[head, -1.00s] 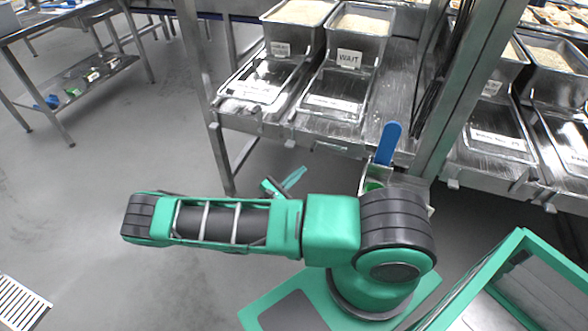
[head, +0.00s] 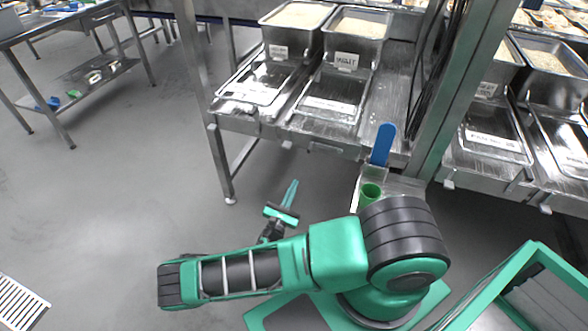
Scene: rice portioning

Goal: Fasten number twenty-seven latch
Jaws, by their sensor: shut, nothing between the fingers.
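My gripper (head: 291,183) is at the middle of the head view, beyond my arm, with its teal fingers shut and pointing up the picture. Nothing shows between them. It is over open floor, in front of and apart from the steel rack's lower edge. I cannot pick out a latch numbered twenty-seven. Several shallow steel trays lie on the rack, among them a left tray (head: 259,81), a middle tray (head: 331,92) and a right tray (head: 493,130). Their white labels are too small to read surely.
Rice-filled bins (head: 356,36) stand behind the trays. A blue-handled tool (head: 382,145) stands upright by a green cup (head: 370,193) near the rack post (head: 465,90). A steel table (head: 62,22) is far left. The floor (head: 110,215) at left is clear.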

